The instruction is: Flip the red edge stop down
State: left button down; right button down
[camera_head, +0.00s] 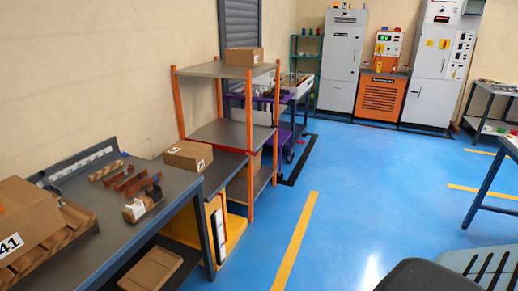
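I cannot identify the red edge stop with certainty. A thin red strip (232,151) runs along the edge of a lower shelf on the orange-posted rack, left of centre. Whether it is a hinged stop, and whether it is up or down, is too small to tell. Neither of my grippers is in view.
A grey workbench (100,250) at left holds cardboard boxes (188,155) and reddish-brown bars (130,180). The rack (220,132) stands beyond it. An orange cabinet (382,95) stands between grey cabinets at the back. A dark rounded object (430,276) is at lower right. The blue floor between is clear.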

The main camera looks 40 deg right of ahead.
aim_at(215, 146)
jog(key=i+l+z, duration=0.2)
jog(key=i+l, duration=2.55)
